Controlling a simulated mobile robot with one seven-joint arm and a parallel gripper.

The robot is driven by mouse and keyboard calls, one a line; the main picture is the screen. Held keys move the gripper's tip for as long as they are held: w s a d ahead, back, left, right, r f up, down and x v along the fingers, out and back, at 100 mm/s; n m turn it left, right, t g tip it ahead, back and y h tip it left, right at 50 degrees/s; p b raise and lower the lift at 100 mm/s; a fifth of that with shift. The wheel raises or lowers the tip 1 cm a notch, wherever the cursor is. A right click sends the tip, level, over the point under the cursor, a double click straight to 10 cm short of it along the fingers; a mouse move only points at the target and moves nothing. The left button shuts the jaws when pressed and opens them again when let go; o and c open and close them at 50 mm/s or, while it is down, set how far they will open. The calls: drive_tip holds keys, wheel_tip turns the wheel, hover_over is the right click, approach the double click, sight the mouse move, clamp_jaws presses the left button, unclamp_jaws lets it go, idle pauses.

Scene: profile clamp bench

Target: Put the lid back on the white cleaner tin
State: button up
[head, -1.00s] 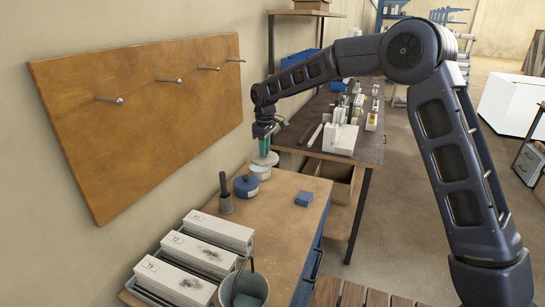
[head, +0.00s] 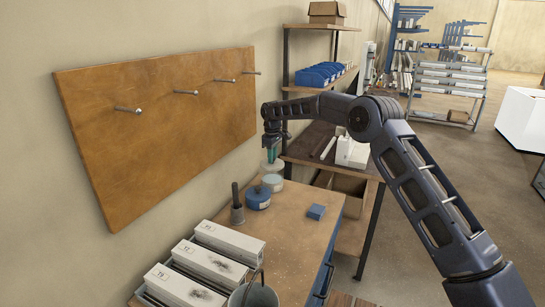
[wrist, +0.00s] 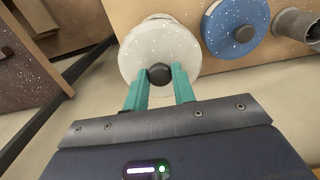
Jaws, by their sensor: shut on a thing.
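The white cleaner tin (head: 273,184) stands at the far end of the wooden bench, near the wall. My gripper (wrist: 160,76) is shut on the dark knob of a round, pale speckled lid (wrist: 153,44). In the head view the lid (head: 272,167) is held roughly level just above the white tin, seemingly with a small gap. In the wrist view the lid hides most of what is under it; only a thin pale rim shows past its far edge. I cannot tell exactly how well lid and tin line up.
A blue tin (head: 258,199) with a dark knob stands close beside the white tin. A grey pot with a dark handle (head: 237,212) is nearer. A blue block (head: 316,212) lies to the right. Boxed profiles (head: 212,262) and a bucket (head: 252,297) are at the front.

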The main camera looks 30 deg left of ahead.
drive_tip(key=shift+f, duration=3.15)
drive_tip(key=shift+f, duration=0.15)
drive_tip(key=o, duration=1)
drive_tip(key=shift+o, duration=0.6)
drive_tip(key=o, duration=0.4)
drive_tip(key=shift+r, duration=3.5)
